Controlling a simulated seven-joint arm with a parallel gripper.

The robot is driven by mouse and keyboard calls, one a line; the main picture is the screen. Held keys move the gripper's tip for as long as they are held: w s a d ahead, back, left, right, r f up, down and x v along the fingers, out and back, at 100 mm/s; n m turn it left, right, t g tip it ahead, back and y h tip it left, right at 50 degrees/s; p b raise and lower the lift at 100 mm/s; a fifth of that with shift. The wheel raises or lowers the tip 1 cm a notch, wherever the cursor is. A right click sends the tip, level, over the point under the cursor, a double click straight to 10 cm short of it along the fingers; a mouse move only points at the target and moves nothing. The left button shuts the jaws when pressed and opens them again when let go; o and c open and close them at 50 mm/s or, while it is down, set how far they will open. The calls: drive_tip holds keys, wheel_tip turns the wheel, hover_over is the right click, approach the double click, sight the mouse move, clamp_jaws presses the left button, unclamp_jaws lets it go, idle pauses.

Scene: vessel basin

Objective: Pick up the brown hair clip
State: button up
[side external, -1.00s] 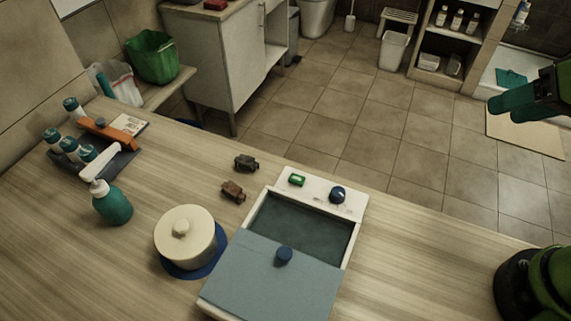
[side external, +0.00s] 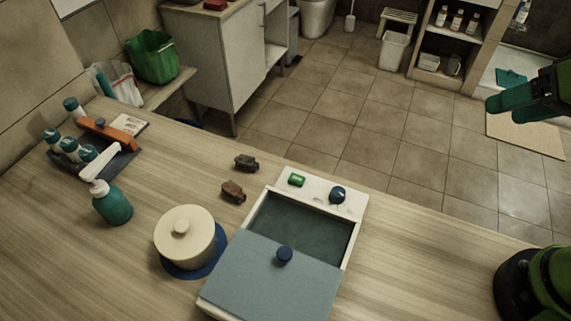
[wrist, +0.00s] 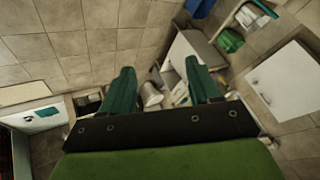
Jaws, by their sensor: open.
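The brown hair clip (side external: 233,191) lies on the wooden counter, just left of the white-framed basin's back corner. A similar darker, grey-black clip (side external: 246,163) lies a little behind it, apart from it. My gripper (side external: 490,106) is at the upper right of the side view, raised and far from both clips. In the wrist view my gripper (wrist: 160,68) shows its two teal fingers spread wide with nothing between them. Neither clip can be made out in the wrist view.
The basin (side external: 355,225) has a blue-grey lid with a knob over its front. A cream lidded pot (side external: 185,237), a teal pump bottle (side external: 112,203) and a dark tray of bottles (side external: 120,163) stand left. The counter is clear around the clips and right of the basin.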

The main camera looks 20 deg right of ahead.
drive_tip(key=n+g, duration=0.4)
drive_tip(key=n, duration=0.7)
hover_over(232, 188)
drive_tip(key=s, duration=0.2)
drive_tip(key=f, duration=1.9)
drive_tip(key=shift+w+d+f, duration=0.1)
drive_tip(key=shift+d, duration=0.3)
drive_tip(key=x, duration=0.5)
drive_tip(key=shift+w+d, duration=0.1)
drive_tip(key=shift+w, duration=0.05)
